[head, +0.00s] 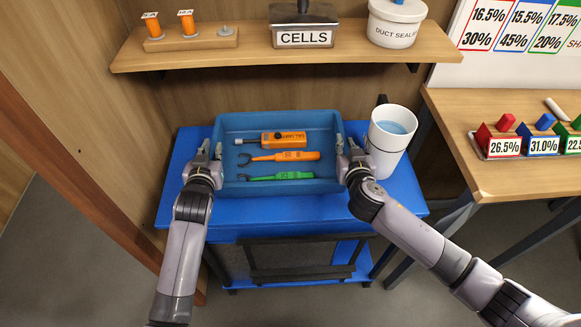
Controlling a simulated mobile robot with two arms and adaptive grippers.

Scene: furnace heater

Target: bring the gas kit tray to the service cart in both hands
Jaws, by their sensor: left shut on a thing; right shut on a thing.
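The blue gas kit tray (234,189) is level, on or just above the blue top of the service cart (285,224); I cannot tell which. In it lie an orange detector with a grey tip (283,139), an orange wrench (285,157) and a green wrench (290,176). My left gripper (211,150) is shut on the tray's left side wall. My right gripper (347,146) is shut on its right side wall. The fingertips are small and partly merge with the tray's ends.
A white cup-like container (388,143) stands on the cart, close to the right gripper. A wooden shelf (180,58) hangs above the cart's back. A wooden post (85,170) edges the left.

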